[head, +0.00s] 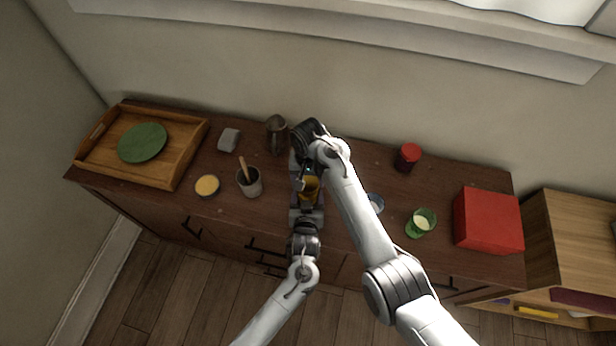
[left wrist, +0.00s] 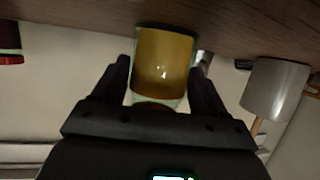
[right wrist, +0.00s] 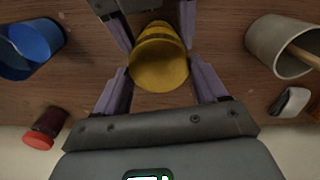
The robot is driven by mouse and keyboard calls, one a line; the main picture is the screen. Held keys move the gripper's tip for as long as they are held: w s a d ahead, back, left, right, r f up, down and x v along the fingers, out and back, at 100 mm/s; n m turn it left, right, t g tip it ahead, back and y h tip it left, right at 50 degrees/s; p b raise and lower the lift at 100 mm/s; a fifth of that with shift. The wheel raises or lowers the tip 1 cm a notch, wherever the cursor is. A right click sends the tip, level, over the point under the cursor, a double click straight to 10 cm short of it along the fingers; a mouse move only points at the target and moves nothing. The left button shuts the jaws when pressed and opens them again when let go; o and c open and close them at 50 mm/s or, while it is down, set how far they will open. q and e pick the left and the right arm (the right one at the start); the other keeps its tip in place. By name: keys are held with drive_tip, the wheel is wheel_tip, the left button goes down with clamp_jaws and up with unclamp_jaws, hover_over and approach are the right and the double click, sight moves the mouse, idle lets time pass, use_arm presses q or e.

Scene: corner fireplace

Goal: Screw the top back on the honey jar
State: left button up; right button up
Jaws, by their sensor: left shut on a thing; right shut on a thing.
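The honey jar (head: 310,186) is amber and stands upright near the middle of the cabinet top, between my two grippers. My left gripper (head: 306,206) comes from the front, with its fingers on both sides of the jar's body (left wrist: 163,62) in the left wrist view. My right gripper (head: 307,172) is above and behind the jar. In the right wrist view its fingers close on the jar's round golden top (right wrist: 158,66). That top looks like the lid, but I cannot tell whether it is fully seated. The arms hide part of the jar in the head view.
A grey mug with a wooden stick (head: 250,185), a yellow round dish (head: 207,185) and a wooden tray (head: 190,165) stand left. A dark pitcher (head: 276,136) is behind. A blue cup (head: 376,203), green cup (head: 421,224), red-lidded jar (head: 407,158) and red box (head: 487,220) stand right.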

use_arm(q)
drive_tip(key=shift+s+a+f, duration=0.1)
drive_tip(key=shift+f, duration=0.15)
use_arm(e)
drive_tip(key=shift+f, duration=0.6)
use_arm(q)
clamp_jaws()
use_arm(e)
drive_tip(key=m, duration=0.4)
drive_tip(key=shift+d+m, duration=0.1)
drive_tip(key=shift+m, duration=0.2)
drive_tip(key=m, duration=0.6)
drive_tip(key=shift+s+d, duration=0.1)
drive_tip(key=m, duration=0.6)
drive_tip(key=shift+s, duration=0.15)
drive_tip(key=m, duration=0.7)
drive_tip(key=shift+s, duration=0.15)
drive_tip(key=o, duration=1)
